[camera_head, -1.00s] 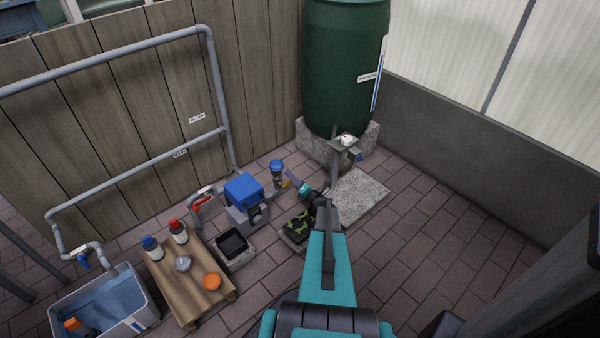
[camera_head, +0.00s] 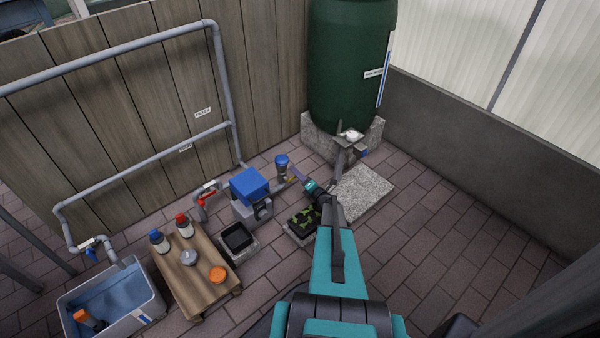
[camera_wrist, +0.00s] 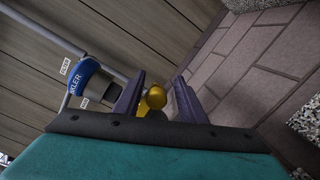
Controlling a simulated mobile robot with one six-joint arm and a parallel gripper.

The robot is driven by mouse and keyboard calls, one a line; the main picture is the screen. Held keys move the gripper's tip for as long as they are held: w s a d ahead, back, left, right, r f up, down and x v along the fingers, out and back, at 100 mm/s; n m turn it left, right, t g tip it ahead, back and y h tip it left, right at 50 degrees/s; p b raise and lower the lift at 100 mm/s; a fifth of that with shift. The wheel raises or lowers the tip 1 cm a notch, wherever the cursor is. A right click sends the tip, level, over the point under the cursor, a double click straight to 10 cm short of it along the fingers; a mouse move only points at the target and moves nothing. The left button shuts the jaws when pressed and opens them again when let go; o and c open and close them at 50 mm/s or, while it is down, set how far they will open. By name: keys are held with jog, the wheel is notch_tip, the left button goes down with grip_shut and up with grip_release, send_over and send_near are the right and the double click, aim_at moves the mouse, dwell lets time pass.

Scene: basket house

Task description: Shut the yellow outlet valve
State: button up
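The yellow valve (camera_wrist: 155,97) shows in the wrist view as a rounded yellow knob with more yellow below it. It sits between the two dark purple fingers of my gripper (camera_wrist: 157,95), with the knob near the fingertips. The fingers stand apart, and a gap shows on at least the right side of the knob. I cannot tell if the left finger touches it. In the head view my gripper (camera_head: 300,180) is beside the blue-capped filter-like unit (camera_head: 281,161), and only a small bit of yellow (camera_head: 292,180) shows there.
A blue pump (camera_head: 248,186) with a red-handled valve (camera_head: 208,195) stands left of my gripper. The green tank (camera_head: 350,70) stands behind on a concrete base (camera_head: 318,143). A plant tray (camera_head: 304,221) lies below my arm. A wooden table (camera_head: 208,278) holds bottles. Paving at right is clear.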

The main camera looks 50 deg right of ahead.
jog(key=shift+r, duration=0.1)
jog(key=shift+s+a+r, duration=0.1)
jog(key=shift+s, duration=0.65)
jog(key=s+p, duration=0.1)
jog(key=s, duration=0.3)
jog(key=s+a+p, duration=0.1)
jog(key=s, duration=0.3)
jog(key=s+a+p, duration=0.1)
jog(key=s, duration=0.3)
jog(key=shift+a+r, duration=0.1)
